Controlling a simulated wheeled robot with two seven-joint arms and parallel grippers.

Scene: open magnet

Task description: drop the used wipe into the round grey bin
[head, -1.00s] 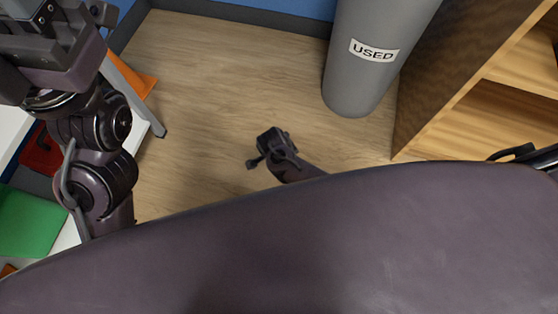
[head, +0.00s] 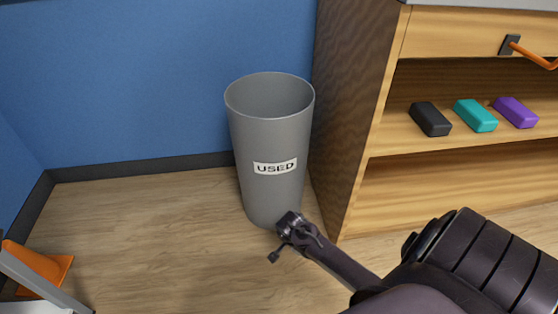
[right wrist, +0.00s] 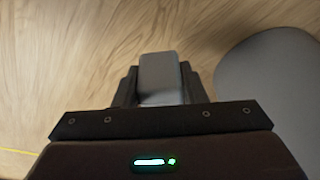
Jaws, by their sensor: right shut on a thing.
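The round grey bin (head: 258,195) stands upright on the floor in the head view, with an open top and a white label reading USED. My right gripper (right wrist: 160,82) shows in the right wrist view, shut on a small grey piece (right wrist: 159,70), which I take to be the used wipe. It is held above the wooden floor. My left gripper is not in view.
A wooden shelf unit (head: 350,130) stands right beside the bin, holding a black block (head: 431,119), a teal block (head: 475,115) and a purple block (head: 516,112). A blue wall (head: 150,80) is behind. An orange object (head: 45,268) is at lower left. Floor left of the bin is clear.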

